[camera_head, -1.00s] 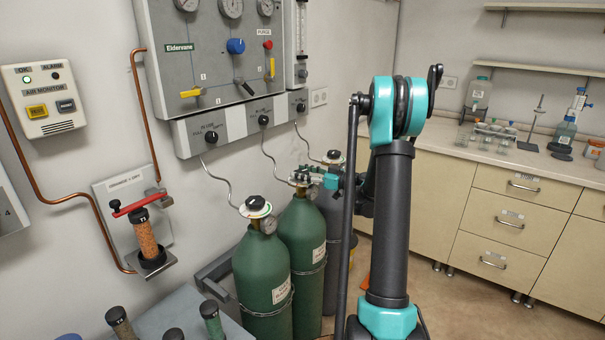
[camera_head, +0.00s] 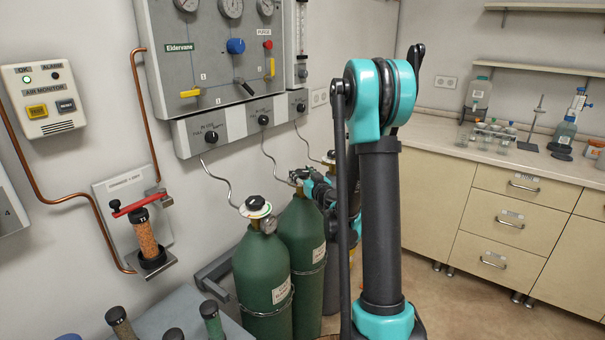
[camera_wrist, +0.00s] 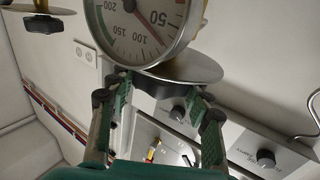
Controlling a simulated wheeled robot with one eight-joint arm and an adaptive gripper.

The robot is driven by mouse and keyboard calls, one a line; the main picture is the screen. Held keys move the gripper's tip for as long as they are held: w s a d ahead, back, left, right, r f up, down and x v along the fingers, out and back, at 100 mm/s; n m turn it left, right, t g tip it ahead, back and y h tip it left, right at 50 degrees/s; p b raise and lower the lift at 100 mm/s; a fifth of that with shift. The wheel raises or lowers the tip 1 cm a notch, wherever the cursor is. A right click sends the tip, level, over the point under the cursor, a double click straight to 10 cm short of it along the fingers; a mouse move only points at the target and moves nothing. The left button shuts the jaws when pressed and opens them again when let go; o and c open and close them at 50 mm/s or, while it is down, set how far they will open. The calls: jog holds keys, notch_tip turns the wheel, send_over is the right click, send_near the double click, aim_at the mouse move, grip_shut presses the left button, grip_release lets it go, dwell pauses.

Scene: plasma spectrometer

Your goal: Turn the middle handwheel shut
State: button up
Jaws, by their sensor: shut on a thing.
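The middle green gas cylinder (camera_head: 302,235) stands between a front green cylinder (camera_head: 262,275) and a third one behind, largely hidden by my arm. A silver disc (camera_wrist: 185,68) and a round pressure gauge (camera_wrist: 145,22) sit close by the wheel.
A gas panel (camera_head: 215,60) hangs on the wall above, with thin hoses running down to the cylinders. A lab counter (camera_head: 500,160) stands at the right.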

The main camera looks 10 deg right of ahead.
jog(key=m+h, duration=0.2)
jog(key=h, duration=0.1)
jog(key=m+h, duration=0.1)
jog(key=h, duration=0.2)
jog(key=shift+a+m+t, duration=0.2)
jog(key=shift+m+t, duration=0.1)
jog(key=shift+m, duration=0.1)
jog(key=shift+d+m+g+h, duration=0.1)
jog(key=shift+m+g+h, duration=0.25)
jog(key=shift+m+h, duration=0.9)
jog(key=shift+d+m+g+h, duration=0.1)
jog(key=shift+m+g+h, duration=0.45)
jog(key=shift+h, duration=1.2)
jog(key=shift+m, duration=0.3)
jog(key=o, duration=1.2)
jog(key=shift+w+d, duration=0.1)
jog(key=shift+c, duration=0.2)
jog(key=v, duration=1.2)
jog(key=shift+f, duration=0.15)
